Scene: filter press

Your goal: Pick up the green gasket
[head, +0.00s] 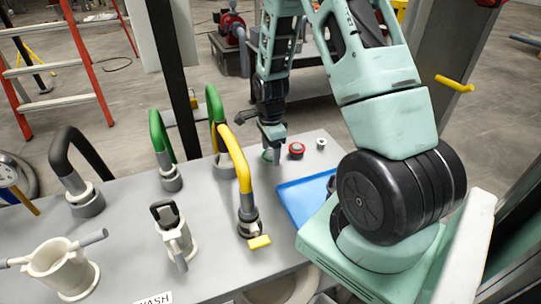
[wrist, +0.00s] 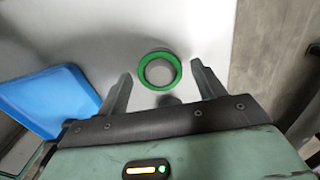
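The green gasket (wrist: 144,83) is a flat green ring lying on the grey tabletop. In the wrist view it sits just ahead of and between the two fingers of my gripper (wrist: 163,82), which are spread apart with nothing held. In the head view my gripper (head: 271,150) points down close to the tabletop near its far edge, and a bit of the green gasket (head: 266,155) shows beside the fingers. Whether the fingers touch the gasket I cannot tell.
A blue tray (head: 302,203) lies nearby; it also shows in the wrist view (wrist: 48,100). A red-topped part (head: 296,150) and a small white part (head: 321,143) stand right of my gripper. A yellow-hosed fitting (head: 240,165) and a green-hosed fitting (head: 214,110) stand left.

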